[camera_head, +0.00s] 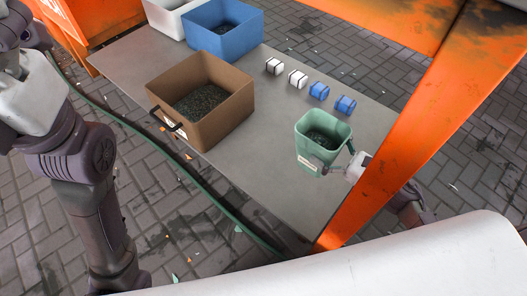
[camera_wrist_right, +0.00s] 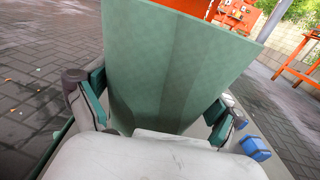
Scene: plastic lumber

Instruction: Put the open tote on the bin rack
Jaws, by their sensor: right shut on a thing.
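The open tote, a green tapered container (camera_head: 323,142) with dark flakes inside and a pale label, is at the right part of the grey table in the head view. My right gripper (camera_head: 345,165) is shut on its near right side. In the right wrist view, the green wall (camera_wrist_right: 175,65) fills the middle between the two fingers of my right gripper (camera_wrist_right: 155,108). I cannot tell whether the tote's base touches the table. My left arm shows at the left, but its gripper is out of view. No bin rack is clearly identifiable.
On the grey table (camera_head: 285,180) stand a brown bin (camera_head: 228,118) with a black handle, a blue bin (camera_head: 225,45), a white bin (camera_head: 168,20), and a row of small white and blue blocks (camera_head: 319,91). An orange post (camera_head: 400,150) rises close right of the tote.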

